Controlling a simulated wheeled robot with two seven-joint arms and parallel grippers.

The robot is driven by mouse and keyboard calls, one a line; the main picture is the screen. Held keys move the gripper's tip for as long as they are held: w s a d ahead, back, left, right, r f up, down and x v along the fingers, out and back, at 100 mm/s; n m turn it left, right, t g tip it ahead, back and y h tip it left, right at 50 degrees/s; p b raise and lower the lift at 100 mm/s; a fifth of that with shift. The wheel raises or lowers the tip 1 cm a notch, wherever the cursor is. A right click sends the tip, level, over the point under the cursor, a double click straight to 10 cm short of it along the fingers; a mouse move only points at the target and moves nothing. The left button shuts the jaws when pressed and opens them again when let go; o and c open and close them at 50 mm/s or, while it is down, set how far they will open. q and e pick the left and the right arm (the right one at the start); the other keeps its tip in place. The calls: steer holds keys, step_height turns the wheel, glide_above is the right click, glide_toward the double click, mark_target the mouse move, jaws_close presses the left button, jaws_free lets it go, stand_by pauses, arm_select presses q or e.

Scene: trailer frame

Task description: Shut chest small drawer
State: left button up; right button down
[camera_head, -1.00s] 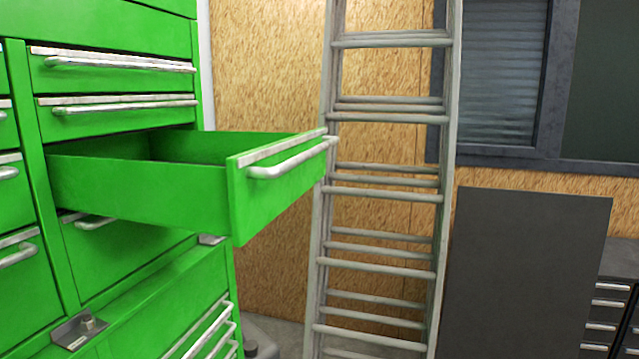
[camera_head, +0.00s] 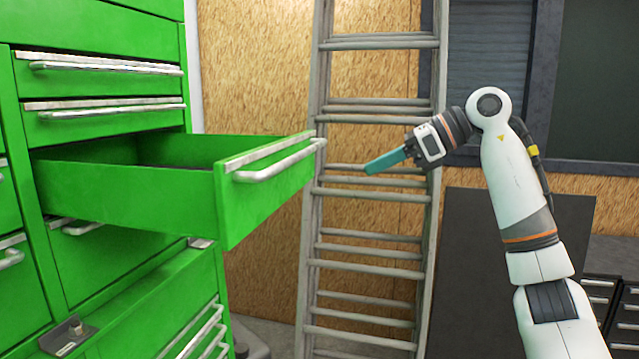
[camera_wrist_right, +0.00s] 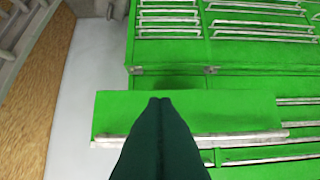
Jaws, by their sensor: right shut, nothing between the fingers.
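The green chest (camera_head: 110,70) stands at the left in the head view. Its small drawer (camera_head: 265,200) is pulled far out, with a silver bar handle (camera_head: 280,165) along its front. My right gripper (camera_head: 370,168) is to the right of the drawer front, apart from it, with its teal fingers shut and pointing left toward it. In the right wrist view the dark shut fingers (camera_wrist_right: 160,104) overlap the drawer front (camera_wrist_right: 225,113), and the handle (camera_wrist_right: 240,137) runs behind them. Nothing is between the fingers. My left gripper is not in view.
A metal ladder (camera_head: 372,107) leans against the wooden wall (camera_head: 255,80) behind the drawer and gripper. A dark panel (camera_head: 480,270) stands behind my right arm. Other chest drawers (camera_head: 105,120) above the open one are closed. Free space lies between gripper and drawer front.

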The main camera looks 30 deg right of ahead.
steer(key=r+p+x, duration=0.1)
steer(key=p+x, duration=0.2)
steer(key=x, duration=1)
steer(key=shift+w+a+r, duration=0.25)
steer(key=shift+w+a, duration=0.05)
steer(key=shift+w, duration=0.15)
